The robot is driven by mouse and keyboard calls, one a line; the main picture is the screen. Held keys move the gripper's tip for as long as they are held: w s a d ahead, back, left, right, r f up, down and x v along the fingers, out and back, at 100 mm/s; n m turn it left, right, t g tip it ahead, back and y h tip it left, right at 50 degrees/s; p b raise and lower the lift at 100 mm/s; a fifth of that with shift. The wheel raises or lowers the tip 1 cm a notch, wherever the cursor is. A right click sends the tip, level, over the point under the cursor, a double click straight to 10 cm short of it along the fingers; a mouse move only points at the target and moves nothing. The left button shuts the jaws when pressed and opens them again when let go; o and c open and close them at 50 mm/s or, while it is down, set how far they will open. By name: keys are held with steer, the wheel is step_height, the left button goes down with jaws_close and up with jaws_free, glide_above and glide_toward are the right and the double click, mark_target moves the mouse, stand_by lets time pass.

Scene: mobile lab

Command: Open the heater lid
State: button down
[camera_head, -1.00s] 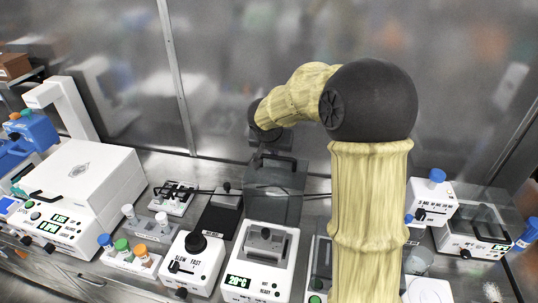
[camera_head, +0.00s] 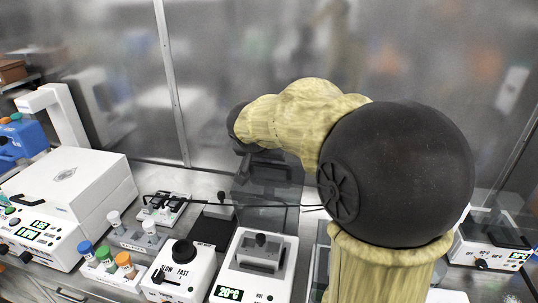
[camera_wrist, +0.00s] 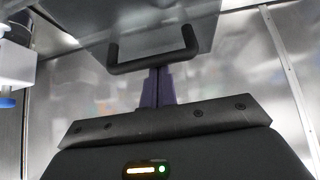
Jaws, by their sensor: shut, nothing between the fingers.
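The heater (camera_head: 258,270) is a white box with a green 20 °C display, in the middle front of the head view. Its metal block is uncovered. The heater lid (camera_head: 265,212) is a see-through grey panel standing raised behind the block. In the wrist view the lid (camera_wrist: 185,25) fills the top, with its black bar handle (camera_wrist: 155,65) at its lower edge. My gripper (camera_wrist: 158,85) is shut and empty, its dark purple fingers near the middle of the handle. I cannot tell whether they touch it. In the head view my arm's end partly covers the lid's top.
A speed-knob device (camera_head: 180,268) and a rack of colour-capped tubes (camera_head: 110,268) stand left of the heater. A large white box-shaped instrument (camera_head: 75,195) is further left. Another lidded device (camera_head: 492,245) is at the right. A metal wall (camera_head: 260,60) closes the back.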

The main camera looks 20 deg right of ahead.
steer(key=shift+s+a+f, duration=0.1)
stand_by(0.3)
steer(key=shift+w+d+r+p, duration=0.2)
steer(key=shift+w+r+p, duration=0.1)
steer(key=w+d, duration=0.1)
steer(key=w+r+p, duration=0.1)
steer(key=shift+w+d+r, duration=0.3)
steer(key=shift+w+d, duration=0.05)
steer(key=shift+d, duration=0.05)
steer(key=b+v, duration=0.1)
steer(key=v, duration=0.8)
steer(key=shift+s+a, duration=0.35)
steer(key=shift+s, duration=0.25)
steer(key=shift+s+f, duration=0.1)
